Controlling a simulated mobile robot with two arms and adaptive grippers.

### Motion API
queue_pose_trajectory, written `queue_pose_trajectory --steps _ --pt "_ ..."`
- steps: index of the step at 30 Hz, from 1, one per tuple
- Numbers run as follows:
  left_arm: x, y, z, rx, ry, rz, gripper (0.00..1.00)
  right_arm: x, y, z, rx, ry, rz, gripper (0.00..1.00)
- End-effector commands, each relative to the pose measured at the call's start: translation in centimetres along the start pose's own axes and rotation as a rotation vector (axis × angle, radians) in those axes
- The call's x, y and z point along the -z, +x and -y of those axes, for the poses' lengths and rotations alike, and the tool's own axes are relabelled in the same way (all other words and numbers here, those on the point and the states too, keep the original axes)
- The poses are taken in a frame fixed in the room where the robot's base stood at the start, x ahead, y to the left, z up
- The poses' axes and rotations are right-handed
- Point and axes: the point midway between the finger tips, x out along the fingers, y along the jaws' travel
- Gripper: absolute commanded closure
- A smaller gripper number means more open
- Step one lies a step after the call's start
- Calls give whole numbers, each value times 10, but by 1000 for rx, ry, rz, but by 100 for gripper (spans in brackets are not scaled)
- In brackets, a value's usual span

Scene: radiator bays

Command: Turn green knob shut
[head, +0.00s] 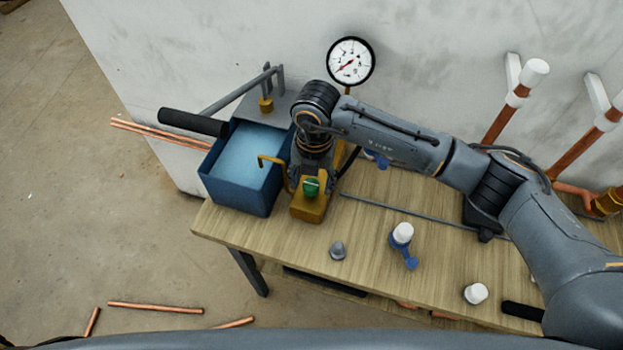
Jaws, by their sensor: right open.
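The green knob (311,187) sits on a brass valve body (310,208) near the left end of the wooden bench. My right gripper (311,177) reaches in from the right and points down at the knob. Its fingers are open and lie around or just above the knob; I cannot tell whether they touch it. The gripper hides the back of the valve. My left gripper is out of view.
A blue water tank (239,205) with a black-handled pump lever (194,123) stands just left of the valve. A pressure gauge (351,62) rises behind. A grey cone (338,250), a white-capped blue-lever valve (403,234) and a white cap (476,293) stand on the bench.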

Motion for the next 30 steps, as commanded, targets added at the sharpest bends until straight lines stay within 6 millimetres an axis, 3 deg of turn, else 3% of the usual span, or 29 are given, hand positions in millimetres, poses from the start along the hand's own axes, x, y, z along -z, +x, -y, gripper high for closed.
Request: queue_pose_trajectory --steps 7,15,21,30 --pt "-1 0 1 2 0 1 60 -1 -19 -1 -3 -1 3 42" --pt "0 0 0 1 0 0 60 -2 -76 -1 -3 0 5 42" --pt "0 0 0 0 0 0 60 -1 -108 0 -2 0 3 42" --pt "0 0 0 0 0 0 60 0 -120 0 1 0 0 42"
